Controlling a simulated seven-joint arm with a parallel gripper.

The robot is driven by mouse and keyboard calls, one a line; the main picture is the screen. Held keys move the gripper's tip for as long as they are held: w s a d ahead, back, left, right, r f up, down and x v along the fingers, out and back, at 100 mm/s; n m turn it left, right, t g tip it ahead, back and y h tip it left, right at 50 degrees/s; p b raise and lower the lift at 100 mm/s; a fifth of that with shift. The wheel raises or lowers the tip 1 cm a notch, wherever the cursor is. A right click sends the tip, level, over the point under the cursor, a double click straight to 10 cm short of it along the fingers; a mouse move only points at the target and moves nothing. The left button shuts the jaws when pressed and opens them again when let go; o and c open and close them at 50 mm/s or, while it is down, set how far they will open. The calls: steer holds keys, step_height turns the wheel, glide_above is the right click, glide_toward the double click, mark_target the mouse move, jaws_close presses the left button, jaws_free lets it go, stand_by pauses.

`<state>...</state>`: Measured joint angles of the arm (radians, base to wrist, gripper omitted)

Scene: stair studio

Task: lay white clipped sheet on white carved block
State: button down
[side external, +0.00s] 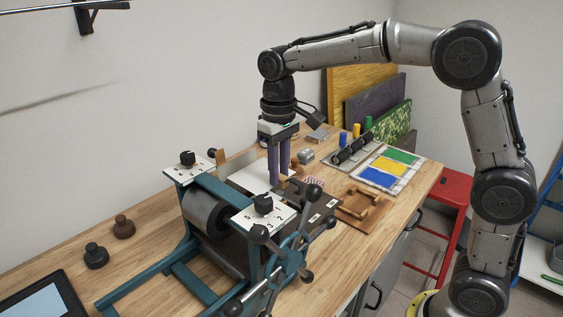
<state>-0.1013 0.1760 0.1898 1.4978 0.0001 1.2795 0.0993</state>
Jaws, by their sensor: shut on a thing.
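My gripper (279,181) points down behind the teal press, with its purple fingers close together. It is shut on the white clipped sheet (248,178), whose pale flat surface shows just left of the fingers. The clip is too small to make out for sure. The press top plate hides the near part of the sheet. I cannot pick out the white carved block; it may be hidden by the sheet, the fingers or the press. I cannot tell whether the sheet touches anything below.
The teal press (205,222) with its roller and spoked handwheel (284,258) stands close in front of my gripper. Ink rollers (352,148), a colour tray (388,168) and a wooden frame (362,205) lie to the right. Coloured boards (376,100) lean on the wall.

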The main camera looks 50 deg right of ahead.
steer(key=shift+f, duration=3.85)
steer(key=shift+f, duration=0.15)
steer(key=c, duration=0.6)
jaws_free()
steer(key=shift+r, duration=4.05)
